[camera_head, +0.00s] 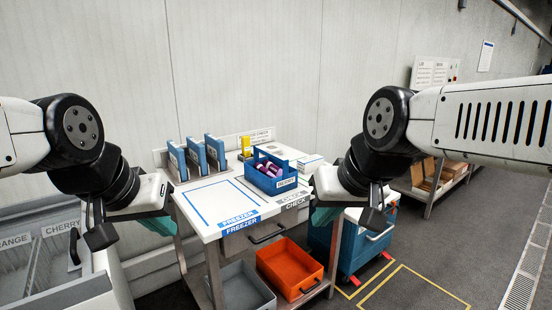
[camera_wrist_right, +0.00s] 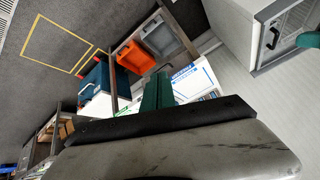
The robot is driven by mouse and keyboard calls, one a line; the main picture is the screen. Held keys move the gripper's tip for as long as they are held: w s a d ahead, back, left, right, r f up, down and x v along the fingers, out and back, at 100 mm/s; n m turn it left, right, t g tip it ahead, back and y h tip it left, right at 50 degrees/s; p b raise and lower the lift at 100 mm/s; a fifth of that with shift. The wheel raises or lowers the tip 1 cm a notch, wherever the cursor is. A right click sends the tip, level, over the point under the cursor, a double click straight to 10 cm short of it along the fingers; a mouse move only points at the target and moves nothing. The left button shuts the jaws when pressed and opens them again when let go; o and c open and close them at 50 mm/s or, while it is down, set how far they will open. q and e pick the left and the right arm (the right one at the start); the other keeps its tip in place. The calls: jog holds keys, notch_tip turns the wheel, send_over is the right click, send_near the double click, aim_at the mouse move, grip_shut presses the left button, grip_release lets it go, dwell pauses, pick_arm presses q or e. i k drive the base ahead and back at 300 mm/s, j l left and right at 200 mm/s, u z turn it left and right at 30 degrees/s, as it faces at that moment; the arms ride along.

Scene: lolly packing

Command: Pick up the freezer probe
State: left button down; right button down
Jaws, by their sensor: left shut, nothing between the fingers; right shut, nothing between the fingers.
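I cannot clearly make out a freezer probe. A small upright yellow item (camera_head: 246,146) stands at the back of the white worktop (camera_head: 197,203), behind the blue caddy; I cannot tell if it is the probe. The caddy (camera_head: 287,183) holds several purple-and-white cylinders. My left gripper (camera_head: 160,226) is shut and empty, beside the worktop's left edge. My right gripper (camera_head: 322,216) is shut and empty, near the worktop's right edge. Its teal fingers also show in the right wrist view (camera_wrist_right: 157,92). Both are apart from the yellow item.
Blue upright holders (camera_head: 196,157) line the worktop's back left. The blue-outlined "FREEZER" area looks bare. An orange bin (camera_head: 290,268) and a grey bin (camera_head: 243,288) sit below. A blue wheeled cart (camera_head: 352,250) stands at right. Lolly bins (camera_head: 40,265) are at lower left.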

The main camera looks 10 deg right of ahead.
aim_at(246, 140)
jog(key=i+l+u, duration=0.15)
jog(key=u, duration=1.1)
jog(key=l+u, duration=0.35)
jog(key=l, duration=0.3)
jog(key=l+u, duration=0.35)
jog(key=l, duration=0.3)
jog(key=k+l+u, duration=0.1)
jog(key=l+u, duration=0.25)
jog(key=l, duration=0.7)
jog(key=k+l, duration=0.15)
jog(key=l, duration=0.85)
